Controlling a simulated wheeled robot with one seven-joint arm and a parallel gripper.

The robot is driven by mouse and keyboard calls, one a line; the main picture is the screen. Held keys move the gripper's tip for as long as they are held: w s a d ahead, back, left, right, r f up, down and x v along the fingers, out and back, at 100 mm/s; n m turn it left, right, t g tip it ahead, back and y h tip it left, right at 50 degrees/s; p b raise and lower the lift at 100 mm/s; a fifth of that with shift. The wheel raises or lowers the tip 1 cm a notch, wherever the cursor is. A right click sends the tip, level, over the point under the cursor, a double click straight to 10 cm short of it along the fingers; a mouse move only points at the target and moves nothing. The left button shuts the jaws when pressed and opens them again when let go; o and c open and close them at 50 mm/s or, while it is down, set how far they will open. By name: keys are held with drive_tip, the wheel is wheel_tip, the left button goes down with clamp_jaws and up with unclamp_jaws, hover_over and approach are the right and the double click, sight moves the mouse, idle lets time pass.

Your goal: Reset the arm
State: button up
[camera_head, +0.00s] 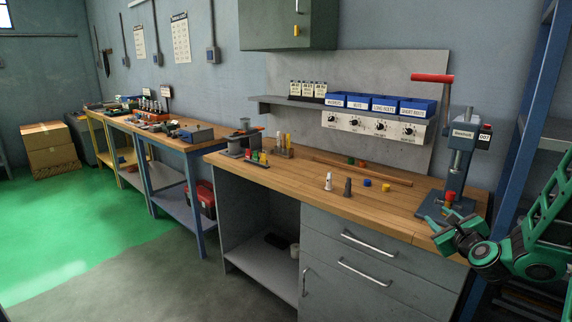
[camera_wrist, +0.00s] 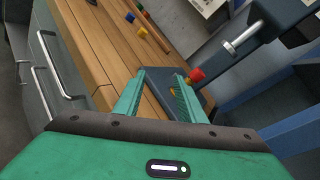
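My green arm (camera_head: 545,225) reaches in from the right side of the head view. My gripper (camera_head: 440,226) is at the right front end of the wooden workbench, close to the base of the blue-grey press (camera_head: 462,150). In the wrist view my gripper (camera_wrist: 160,76) has its two green fingers well apart, with nothing between them but the bench and the dark press base behind. A red piece (camera_wrist: 196,75) on the press shows just beyond the right finger. Whether a finger touches the press I cannot tell.
The workbench top (camera_head: 300,190) holds a white piece (camera_head: 328,181), a dark piece (camera_head: 347,187), a blue piece (camera_head: 367,182) and a yellow piece (camera_head: 386,187). Labelled blue bins (camera_head: 384,104) stand on a shelf behind. A blue rack post (camera_head: 525,100) rises near my arm.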

drive_tip(key=s+a+n+g, duration=0.1)
drive_tip(key=s+n+g, duration=0.4)
drive_tip(key=s, duration=0.9)
drive_tip(key=s+a+n+g+y, duration=0.1)
drive_tip(key=s+n+g, duration=0.4)
drive_tip(key=s+n, duration=0.6)
drive_tip(key=s+a+n+g+y, duration=0.1)
drive_tip(key=s+a+n+g, duration=0.2)
drive_tip(key=s, duration=1.4)
drive_tip(key=n+g, duration=0.2)
drive_tip(key=n, duration=0.3)
drive_tip(key=shift+s+r+g, duration=0.25)
drive_tip(key=shift+r+g, duration=0.05)
drive_tip(key=shift+w+f, duration=0.25)
drive_tip(key=shift+w, duration=0.4)
